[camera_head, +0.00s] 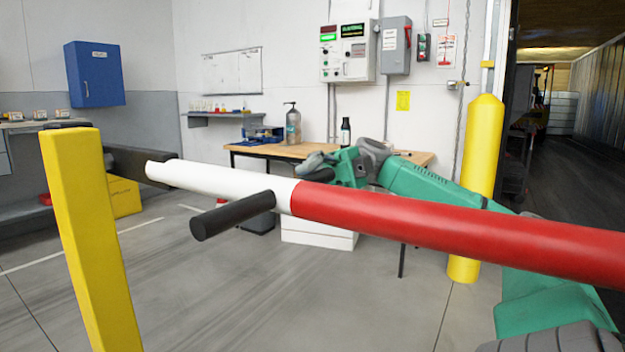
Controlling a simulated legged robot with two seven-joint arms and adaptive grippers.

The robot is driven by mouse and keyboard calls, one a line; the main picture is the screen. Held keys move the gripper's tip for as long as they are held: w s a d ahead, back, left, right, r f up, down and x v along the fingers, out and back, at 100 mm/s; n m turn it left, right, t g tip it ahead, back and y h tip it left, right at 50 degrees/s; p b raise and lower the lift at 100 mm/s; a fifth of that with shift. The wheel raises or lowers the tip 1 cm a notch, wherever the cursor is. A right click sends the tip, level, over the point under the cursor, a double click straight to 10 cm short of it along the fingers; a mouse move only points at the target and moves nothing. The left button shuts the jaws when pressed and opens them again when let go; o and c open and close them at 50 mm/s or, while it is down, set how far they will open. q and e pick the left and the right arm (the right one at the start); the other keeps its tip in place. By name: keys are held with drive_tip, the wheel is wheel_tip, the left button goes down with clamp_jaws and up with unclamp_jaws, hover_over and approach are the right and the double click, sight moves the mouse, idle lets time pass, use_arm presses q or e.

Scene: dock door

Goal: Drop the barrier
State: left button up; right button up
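The barrier (420,222) is a long pole, white at its left part and red to the right, crossing the view and running out at the right edge. Its left end meets a dark bracket (135,163) by a yellow post (88,235). My green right arm comes in from the right behind the barrier. My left gripper is out of view.
A wooden workbench (290,151) with a pump bottle (292,125) and a dark bottle (345,132) stands behind. A yellow bollard (482,150) stands beside the open dock doorway at right. A yellow box (123,197) is at left.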

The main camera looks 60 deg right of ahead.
drive_tip(key=shift+o, duration=0.7)
drive_tip(key=shift+f, duration=0.35)
drive_tip(key=shift+r, duration=0.15)
drive_tip(key=shift+d, duration=0.15)
drive_tip(key=d, duration=1.1)
drive_tip(key=shift+w+d, duration=0.25)
drive_tip(key=shift+d, duration=0.1)
